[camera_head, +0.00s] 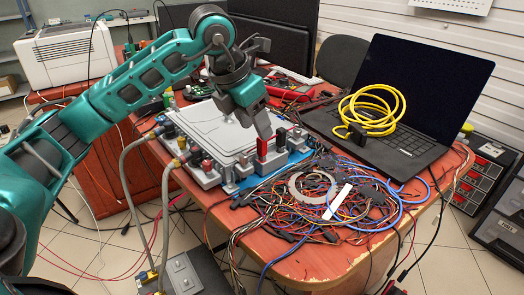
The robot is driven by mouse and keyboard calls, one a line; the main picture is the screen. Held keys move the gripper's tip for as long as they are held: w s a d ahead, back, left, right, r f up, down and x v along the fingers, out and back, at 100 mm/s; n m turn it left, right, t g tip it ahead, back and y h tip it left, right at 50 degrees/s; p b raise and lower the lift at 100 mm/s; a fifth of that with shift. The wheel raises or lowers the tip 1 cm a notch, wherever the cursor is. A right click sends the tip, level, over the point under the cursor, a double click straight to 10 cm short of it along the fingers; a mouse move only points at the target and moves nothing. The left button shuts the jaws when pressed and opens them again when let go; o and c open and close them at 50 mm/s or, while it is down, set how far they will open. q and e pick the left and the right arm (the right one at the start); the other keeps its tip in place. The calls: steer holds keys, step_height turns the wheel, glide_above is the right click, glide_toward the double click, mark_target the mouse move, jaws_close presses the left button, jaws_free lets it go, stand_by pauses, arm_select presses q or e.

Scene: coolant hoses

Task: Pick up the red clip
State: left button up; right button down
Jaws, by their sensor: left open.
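A small upright red clip (262,148) stands at the front right edge of the grey metal box (212,128) on the table. My left gripper (262,132) comes down from above and has its fingertips right over the red clip's top. It is open. The near finger overlaps the upper part of the clip in the picture, and I cannot tell whether they touch. A black clip (281,139) stands just right of the red one. My right gripper is not in view.
A tangle of coloured wires (325,205) covers the table's front right. A laptop (420,85) with a coiled yellow cable (371,110) stands behind it. Two grey hoses (166,205) run down from the box's left side. A printer (65,55) stands at the back left.

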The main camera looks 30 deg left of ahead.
mark_target(262, 149)
arm_select(q)
steer(key=b+x, duration=0.1)
steer(key=x, duration=0.4)
steer(key=shift+w+f+b, duration=0.15)
steer(key=shift+f+b, duration=0.2)
steer(key=shift+b, duration=0.05)
steer(key=shift+c, duration=0.3)
steer(key=shift+r, duration=0.1)
jaws_close()
